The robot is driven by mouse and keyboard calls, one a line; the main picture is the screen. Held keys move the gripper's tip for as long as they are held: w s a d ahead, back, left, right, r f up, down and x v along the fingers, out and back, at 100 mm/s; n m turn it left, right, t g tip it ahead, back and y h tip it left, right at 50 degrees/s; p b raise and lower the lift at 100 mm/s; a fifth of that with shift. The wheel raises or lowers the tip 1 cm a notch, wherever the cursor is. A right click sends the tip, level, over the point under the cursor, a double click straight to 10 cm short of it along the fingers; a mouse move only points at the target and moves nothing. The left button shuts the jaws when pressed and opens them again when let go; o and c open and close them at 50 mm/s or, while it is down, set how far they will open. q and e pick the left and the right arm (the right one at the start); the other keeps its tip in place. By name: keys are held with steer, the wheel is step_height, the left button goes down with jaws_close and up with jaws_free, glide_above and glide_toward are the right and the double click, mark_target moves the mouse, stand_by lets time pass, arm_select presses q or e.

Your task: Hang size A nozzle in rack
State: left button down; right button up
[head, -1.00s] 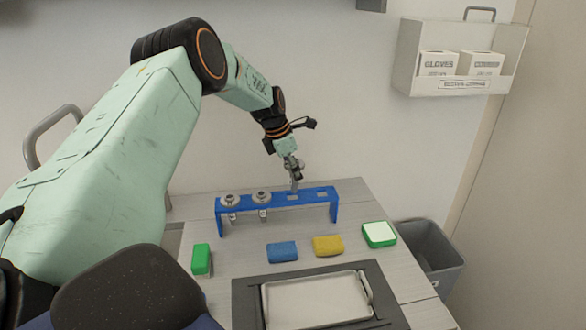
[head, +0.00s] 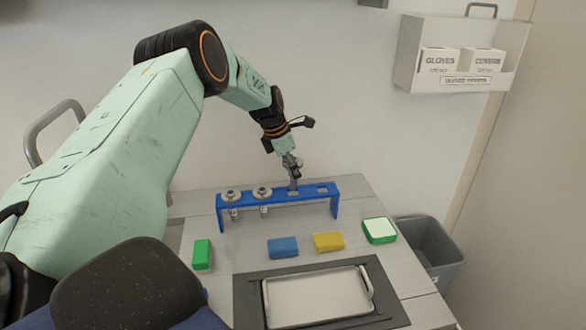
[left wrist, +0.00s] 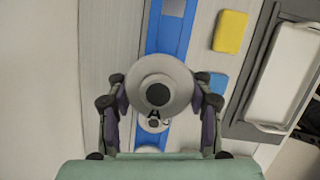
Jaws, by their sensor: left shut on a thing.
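My left gripper (head: 293,182) is shut on a grey, round-flanged nozzle (left wrist: 158,76). The left wrist view shows it between the two fingers (left wrist: 159,100), with a letter that looks like A on its near rim. The gripper points down over the blue rack (head: 277,199), right of its middle. I cannot tell whether the held nozzle's tip is in a slot. Two other nozzles hang in the rack's left part, one at the far left (head: 231,195) and one beside it (head: 262,192). My right gripper is not in view.
In front of the rack lie a green block (head: 202,254), a blue sponge (head: 283,247), a yellow sponge (head: 328,241) and a green-rimmed white block (head: 379,230). A metal tray (head: 316,297) is nearer. The rack's right-end slot (head: 322,189) is empty. A grey bin (head: 428,250) stands right of the table.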

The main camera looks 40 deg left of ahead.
arm_select(q)
steer(key=shift+w+d, duration=0.1)
stand_by(0.3)
steer(key=shift+a+f, duration=0.1)
steer(key=shift+a, duration=0.1)
steer(key=shift+d+p, duration=0.1)
steer(key=shift+p, duration=0.25)
steer(key=shift+f, duration=0.1)
steer(key=shift+f, duration=0.15)
steer(key=shift+f, duration=0.3)
steer(key=shift+f, duration=0.15)
steer(key=shift+f+b, duration=0.55)
steer(key=shift+f, duration=0.1)
